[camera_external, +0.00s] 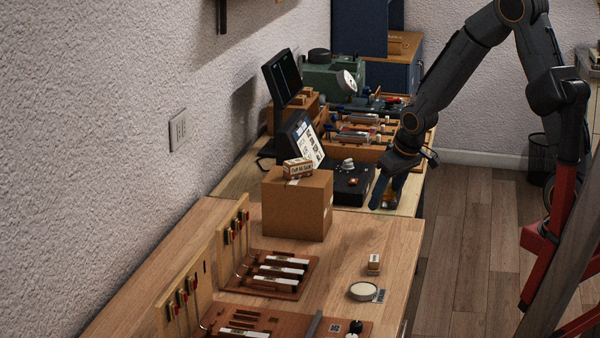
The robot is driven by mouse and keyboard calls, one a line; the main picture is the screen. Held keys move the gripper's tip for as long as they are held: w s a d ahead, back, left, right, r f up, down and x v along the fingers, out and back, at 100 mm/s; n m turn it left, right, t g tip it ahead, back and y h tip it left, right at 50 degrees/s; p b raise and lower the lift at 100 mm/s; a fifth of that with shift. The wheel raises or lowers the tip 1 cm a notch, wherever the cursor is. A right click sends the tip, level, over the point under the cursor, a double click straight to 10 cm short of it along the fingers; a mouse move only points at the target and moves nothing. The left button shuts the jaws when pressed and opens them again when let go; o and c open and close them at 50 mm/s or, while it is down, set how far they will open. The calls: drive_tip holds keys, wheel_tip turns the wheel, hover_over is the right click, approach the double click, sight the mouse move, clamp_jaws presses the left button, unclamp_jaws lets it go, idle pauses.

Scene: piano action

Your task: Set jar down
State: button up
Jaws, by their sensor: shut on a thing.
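My gripper (387,195) points down over the right edge of the farther bench, to the right of a black box. It is shut on a small amber-brown thing (391,202), which looks like the jar. The dark fingers hide much of it. I cannot tell whether its base touches the bench top.
A cardboard box (296,205) with a small labelled carton on top stands left of my gripper. On the nearer bench are a round cream-topped disc (363,291), a small block (374,264) and wooden racks (270,273). Wood is bare between the cardboard box and the small block.

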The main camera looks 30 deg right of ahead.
sight(384, 205)
drive_tip(key=shift+f, duration=1.95)
drive_tip(key=shift+f, duration=0.1)
drive_tip(key=o, duration=1.1)
drive_tip(key=shift+o, duration=0.2)
drive_tip(key=shift+s+r, duration=0.1)
drive_tip(key=shift+r, duration=0.35)
drive_tip(key=b+v, duration=0.1)
drive_tip(key=v, duration=1)
drive_tip(key=s+d+f+m+g, duration=0.1)
drive_tip(key=s+d+f, duration=0.3)
drive_tip(key=s+d, duration=0.2)
drive_tip(key=s+d+f+m+g+h, duration=0.1)
drive_tip(key=s+d+f+g, duration=0.1)
drive_tip(key=s+d+f, duration=0.2)
drive_tip(key=s+d, duration=0.3)
drive_tip(key=s, duration=0.2)
drive_tip(key=shift+m+g, duration=0.3)
drive_tip(key=shift+f, duration=0.15)
